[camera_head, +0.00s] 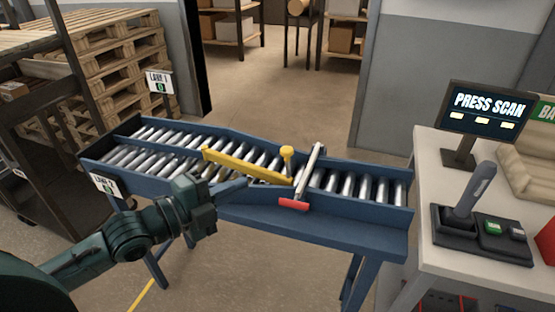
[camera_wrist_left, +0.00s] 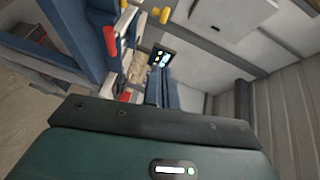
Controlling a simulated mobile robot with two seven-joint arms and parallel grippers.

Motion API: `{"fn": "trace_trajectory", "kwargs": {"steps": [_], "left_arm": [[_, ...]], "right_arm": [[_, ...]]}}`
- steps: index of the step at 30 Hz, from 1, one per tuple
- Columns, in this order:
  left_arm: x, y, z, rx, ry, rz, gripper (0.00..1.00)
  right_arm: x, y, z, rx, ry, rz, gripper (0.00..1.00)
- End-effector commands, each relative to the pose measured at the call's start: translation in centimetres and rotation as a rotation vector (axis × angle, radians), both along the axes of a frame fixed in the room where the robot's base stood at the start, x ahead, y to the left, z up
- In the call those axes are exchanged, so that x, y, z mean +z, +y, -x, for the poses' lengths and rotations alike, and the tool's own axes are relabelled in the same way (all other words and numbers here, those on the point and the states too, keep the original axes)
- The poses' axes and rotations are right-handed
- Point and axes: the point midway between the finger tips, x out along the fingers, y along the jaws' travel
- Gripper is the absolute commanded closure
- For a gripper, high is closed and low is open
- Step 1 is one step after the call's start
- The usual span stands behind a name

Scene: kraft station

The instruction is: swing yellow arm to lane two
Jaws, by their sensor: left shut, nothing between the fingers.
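The yellow arm (camera_head: 246,166) lies slantwise over the rollers of the blue conveyor (camera_head: 330,210), its far end pointing back left. A yellow knob (camera_head: 287,151) stands up by its right end; yellow parts also show at the top of the left wrist view (camera_wrist_left: 162,15). The lane 1 sign (camera_head: 159,82) stands at the back left. A second sign (camera_head: 105,185), hard to read, is at the front left. My left gripper (camera_head: 244,184) is shut and empty at the conveyor's front rail, just in front of the yellow arm. Whether they touch is unclear. My right gripper is out of view.
A grey bar (camera_head: 315,160) with a red end (camera_head: 293,204) crosses the conveyor right of the yellow arm. Pallets (camera_head: 120,60) stand at the back left. The rollers look empty.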

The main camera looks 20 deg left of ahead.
Motion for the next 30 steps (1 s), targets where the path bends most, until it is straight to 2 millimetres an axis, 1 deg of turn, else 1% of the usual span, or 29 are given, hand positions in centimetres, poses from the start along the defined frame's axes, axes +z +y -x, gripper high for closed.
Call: {"fn": "trace_trajectory", "kwargs": {"steps": [5, 11, 23, 24, 27, 30], "left_arm": [[-0.1, -0.2, -0.5, 0.003, 0.001, 0.002, 1.00], [0.0, -1.5, -2.4, 0.001, -0.003, 0.004, 1.00], [-0.7, -5.6, -8.9, 0.001, 0.000, 0.004, 1.00], [-1.0, -5.1, -9.6, 0.003, 0.001, -0.001, 1.00], [-1.3, -4.7, -10.9, 0.002, 0.002, 0.000, 1.00], [-1.5, -4.5, -11.8, 0.002, 0.002, 0.000, 1.00]], "right_arm": [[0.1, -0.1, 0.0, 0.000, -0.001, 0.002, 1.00], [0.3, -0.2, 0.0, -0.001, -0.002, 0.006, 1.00], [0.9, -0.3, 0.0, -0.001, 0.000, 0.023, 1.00], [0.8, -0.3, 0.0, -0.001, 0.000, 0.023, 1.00], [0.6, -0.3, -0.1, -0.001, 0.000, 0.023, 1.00], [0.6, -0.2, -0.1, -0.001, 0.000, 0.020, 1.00]]}}
